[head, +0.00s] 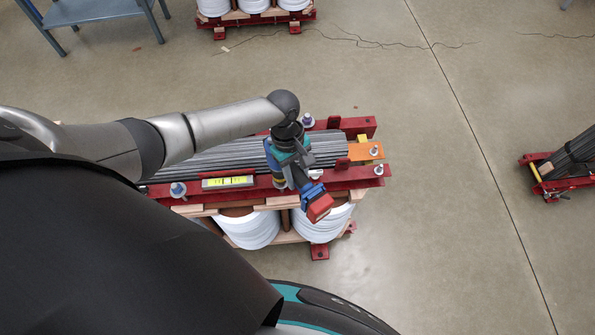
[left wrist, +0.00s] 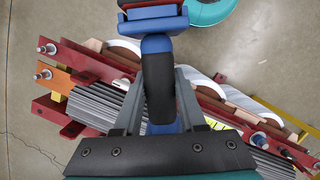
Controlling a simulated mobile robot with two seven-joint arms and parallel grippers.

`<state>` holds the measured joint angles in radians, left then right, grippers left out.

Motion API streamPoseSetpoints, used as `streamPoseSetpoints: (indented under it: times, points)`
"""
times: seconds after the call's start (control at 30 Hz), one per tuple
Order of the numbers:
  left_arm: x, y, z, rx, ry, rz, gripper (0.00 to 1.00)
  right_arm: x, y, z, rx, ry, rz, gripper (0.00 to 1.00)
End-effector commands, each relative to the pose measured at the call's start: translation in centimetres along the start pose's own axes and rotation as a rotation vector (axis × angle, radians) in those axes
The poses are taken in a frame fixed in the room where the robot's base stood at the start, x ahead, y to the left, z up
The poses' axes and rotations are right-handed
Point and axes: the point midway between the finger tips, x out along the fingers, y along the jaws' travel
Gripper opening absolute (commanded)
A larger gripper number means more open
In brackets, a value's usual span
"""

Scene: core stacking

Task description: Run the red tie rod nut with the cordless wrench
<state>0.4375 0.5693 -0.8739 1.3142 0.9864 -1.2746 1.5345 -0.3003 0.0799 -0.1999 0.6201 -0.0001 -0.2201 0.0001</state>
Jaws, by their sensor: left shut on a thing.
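My left gripper (head: 287,160) is over the clamped core stack and shut on the cordless wrench (head: 312,197), which has a blue body and a red battery end pointing down right. In the left wrist view the wrench's dark handle (left wrist: 158,85) stands between the fingers of my left gripper (left wrist: 162,75). Tie rod ends with pale washers and nuts show at the left front (head: 178,189), back (head: 308,120) and right end (head: 379,169) of the red clamp beams (head: 352,126). I cannot make out which nut is red. The wrench's nose is hidden. My right gripper is not in view.
The grey laminated stack (head: 215,160) lies between the beams, with an orange bracket (head: 366,151) at its right end. A yellow-marked level (head: 228,182) sits on the front beam, above white coils (head: 250,230). A blue-grey table (head: 92,12) stands at the upper left.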

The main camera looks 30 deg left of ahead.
Motion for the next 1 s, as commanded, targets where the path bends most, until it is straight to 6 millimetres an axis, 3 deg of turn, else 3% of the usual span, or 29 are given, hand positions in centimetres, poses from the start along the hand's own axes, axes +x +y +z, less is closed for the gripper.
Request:
streamPoseSetpoints:
  times: [1.0]
  points:
    - [1.5,0.2,-0.4,0.000,-0.001,0.004,0.00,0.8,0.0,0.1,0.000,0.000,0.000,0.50]
